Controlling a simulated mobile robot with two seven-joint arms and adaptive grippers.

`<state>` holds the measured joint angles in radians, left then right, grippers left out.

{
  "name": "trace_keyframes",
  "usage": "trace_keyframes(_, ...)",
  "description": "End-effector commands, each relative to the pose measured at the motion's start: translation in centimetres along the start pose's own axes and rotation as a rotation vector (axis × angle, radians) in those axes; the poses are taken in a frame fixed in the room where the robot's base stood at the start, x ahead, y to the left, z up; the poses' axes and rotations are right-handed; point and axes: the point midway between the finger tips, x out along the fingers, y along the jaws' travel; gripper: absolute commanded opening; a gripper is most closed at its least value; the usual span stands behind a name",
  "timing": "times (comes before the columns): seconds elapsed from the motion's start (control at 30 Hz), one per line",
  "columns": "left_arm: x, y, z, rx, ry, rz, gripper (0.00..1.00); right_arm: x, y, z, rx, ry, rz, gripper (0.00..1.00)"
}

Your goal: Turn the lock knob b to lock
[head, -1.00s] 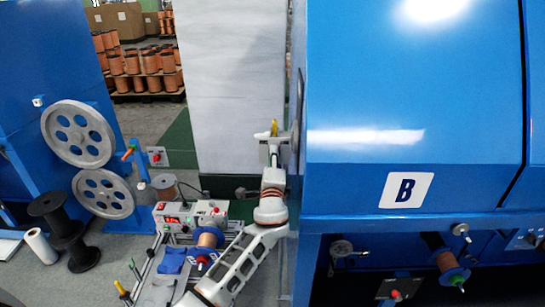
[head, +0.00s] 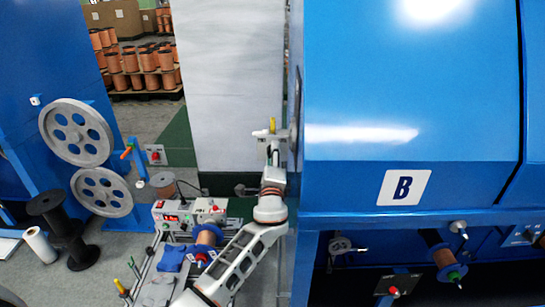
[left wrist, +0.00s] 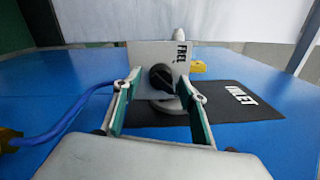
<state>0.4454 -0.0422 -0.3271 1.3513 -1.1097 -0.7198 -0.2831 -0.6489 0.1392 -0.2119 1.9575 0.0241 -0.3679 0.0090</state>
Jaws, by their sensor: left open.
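In the left wrist view a black lock knob (left wrist: 162,77) sits on an upright grey plate marked FREE (left wrist: 148,54). My left gripper (left wrist: 159,84) is open. Its two fingers point at the plate, one on each side of the knob. I cannot tell whether either finger touches it. In the head view my left gripper (head: 268,136) is small, at the side of the blue machine marked B (head: 404,188). The knob cannot be made out there. My right gripper is not in view.
A blue cable (left wrist: 75,117) runs left of the fingers. A black mat marked INLET (left wrist: 235,100) lies right of them on a blue surface. Spools and pulley wheels (head: 76,133) are at left.

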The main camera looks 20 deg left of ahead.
Motion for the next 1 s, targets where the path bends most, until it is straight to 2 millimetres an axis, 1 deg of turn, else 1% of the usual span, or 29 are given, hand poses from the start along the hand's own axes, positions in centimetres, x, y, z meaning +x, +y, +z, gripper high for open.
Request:
trace_keyframes(0.17, -0.3, 0.0, 0.1, 0.000, -0.002, 0.000, 0.42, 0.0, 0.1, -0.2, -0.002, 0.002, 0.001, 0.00)
trace_keyframes(0.27, -1.3, 0.1, 0.1, -0.002, -0.001, 0.000, 0.42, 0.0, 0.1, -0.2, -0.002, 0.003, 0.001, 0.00)
trace_keyframes(0.37, -3.0, 0.1, 0.1, -0.002, 0.000, 0.000, 0.42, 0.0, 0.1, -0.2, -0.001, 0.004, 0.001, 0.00)
trace_keyframes(0.6, -8.0, 0.1, 0.0, -0.003, 0.000, 0.001, 0.42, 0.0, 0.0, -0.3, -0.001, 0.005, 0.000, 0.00)
trace_keyframes(0.7, -9.7, 0.1, -0.1, -0.002, 0.002, 0.002, 0.42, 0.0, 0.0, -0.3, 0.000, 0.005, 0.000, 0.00)
trace_keyframes(0.83, -11.2, 0.0, -0.1, -0.001, 0.000, 0.000, 0.42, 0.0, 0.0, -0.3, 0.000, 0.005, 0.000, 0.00)
trace_keyframes(1.0, -12.0, 0.0, -0.1, 0.000, 0.000, 0.000, 0.42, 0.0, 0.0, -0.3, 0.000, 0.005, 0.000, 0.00)
